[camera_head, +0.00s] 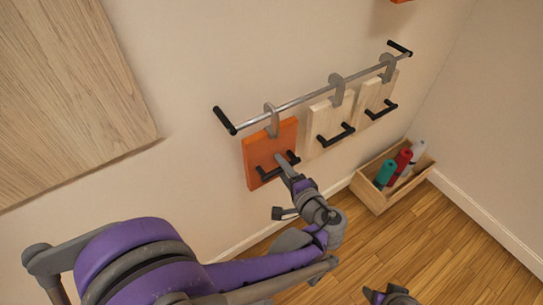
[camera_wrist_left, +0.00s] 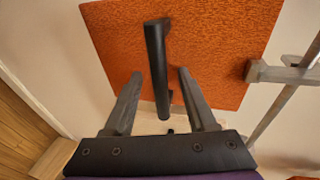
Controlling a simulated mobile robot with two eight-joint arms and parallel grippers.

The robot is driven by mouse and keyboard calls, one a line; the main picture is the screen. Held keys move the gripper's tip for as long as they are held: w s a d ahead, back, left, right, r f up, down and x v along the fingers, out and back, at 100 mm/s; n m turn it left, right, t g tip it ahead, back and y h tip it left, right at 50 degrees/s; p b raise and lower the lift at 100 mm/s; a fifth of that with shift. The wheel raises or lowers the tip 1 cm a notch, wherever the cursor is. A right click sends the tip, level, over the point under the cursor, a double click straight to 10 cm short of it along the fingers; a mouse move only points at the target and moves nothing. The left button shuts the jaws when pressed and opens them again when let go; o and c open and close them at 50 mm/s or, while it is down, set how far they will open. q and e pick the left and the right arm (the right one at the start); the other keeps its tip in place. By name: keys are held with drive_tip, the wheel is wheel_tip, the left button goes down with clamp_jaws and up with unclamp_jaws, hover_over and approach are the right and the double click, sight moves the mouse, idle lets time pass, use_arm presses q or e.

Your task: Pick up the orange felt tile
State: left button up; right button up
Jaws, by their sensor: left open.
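The orange felt tile (camera_head: 262,148) hangs by a grey hook from a metal rail (camera_head: 300,98) on the wall. It has a black bar handle (camera_head: 268,174) on its lower part. In the left wrist view, the tile (camera_wrist_left: 220,50) fills the upper part, with its handle (camera_wrist_left: 157,65) in front. My left gripper (camera_head: 284,168) is open at the tile; its fingers (camera_wrist_left: 159,85) lie on either side of the handle, with gaps visible on both sides. The tile partly hides behind the gripper. My right gripper (camera_head: 390,295) shows only partly at the bottom edge.
Two pale wooden tiles (camera_head: 326,116) (camera_head: 378,94) with black handles hang to the right on the same rail. A wooden box (camera_head: 372,196) with teal, red and white rolls stands on the floor by the wall. A wooden panel (camera_head: 70,80) is on the wall at left.

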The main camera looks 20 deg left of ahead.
use_arm(q)
clamp_jaws()
idle(1.4)
